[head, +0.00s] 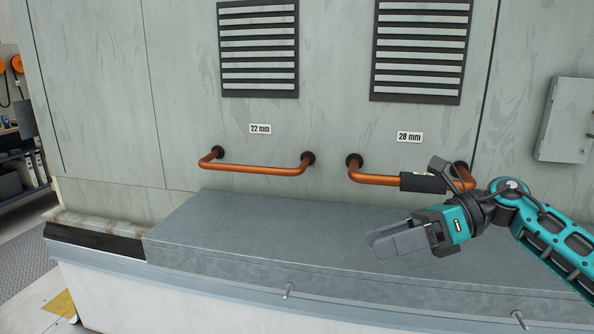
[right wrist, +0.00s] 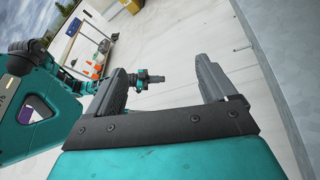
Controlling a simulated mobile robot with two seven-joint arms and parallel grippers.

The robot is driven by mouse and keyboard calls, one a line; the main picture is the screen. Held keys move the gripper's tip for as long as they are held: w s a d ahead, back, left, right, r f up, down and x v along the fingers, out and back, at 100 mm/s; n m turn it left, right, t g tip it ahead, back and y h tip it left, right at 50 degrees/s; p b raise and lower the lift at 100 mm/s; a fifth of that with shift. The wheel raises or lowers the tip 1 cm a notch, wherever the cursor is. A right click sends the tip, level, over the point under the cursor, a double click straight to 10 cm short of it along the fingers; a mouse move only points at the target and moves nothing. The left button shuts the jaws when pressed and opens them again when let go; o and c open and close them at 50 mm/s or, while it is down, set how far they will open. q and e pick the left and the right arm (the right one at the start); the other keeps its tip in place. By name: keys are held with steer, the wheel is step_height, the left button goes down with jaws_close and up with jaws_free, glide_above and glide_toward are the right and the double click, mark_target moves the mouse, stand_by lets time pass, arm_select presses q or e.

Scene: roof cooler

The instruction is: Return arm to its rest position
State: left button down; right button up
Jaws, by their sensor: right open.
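My right gripper (head: 376,246) hangs over the grey ledge at the right of the head view, its grey fingers pointing left. It is clear of the copper pipes and holds nothing. In the right wrist view its two fingers (right wrist: 162,70) stand wide apart with nothing between them. A small teal and grey arm end (right wrist: 150,77), seen beyond the fingers in that view, looks like my left gripper; its jaws are too small to read. The left gripper does not show in the head view.
A copper pipe (head: 258,169) sits under the 22 mm label. The pipe (head: 376,179) under the 28 mm label carries a black sleeve (head: 423,182), close behind my right wrist. The grey ledge (head: 250,240) is bare. A grey box (head: 568,120) is mounted at right.

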steer(key=s+a+f+m+t+y, duration=0.1)
steer(key=a+f+m+t+y, duration=0.25)
steer(key=a+m+y, duration=0.4)
steer(key=s+d+f+m+t+h, duration=0.2)
steer(key=d+f+m+t+h, duration=0.15)
steer(key=f+m+h, duration=0.55)
steer(key=s+d+f+m+t+h+p, duration=0.1)
steer(key=s+d+f+m+t+h, duration=0.3)
steer(key=m, duration=0.9)
steer(key=s+f+m+t+h, duration=0.1)
steer(key=f+m+t+h, duration=0.35)
steer(key=f+m, duration=0.5)
steer(key=s+d+f+m+g+h, duration=0.2)
steer(key=s+f+m, duration=0.5)
steer(key=s, duration=0.4)
steer(key=shift+d+f+g+p, duration=0.35)
steer(key=shift+d+g, duration=0.15)
steer(key=shift+g, duration=0.75)
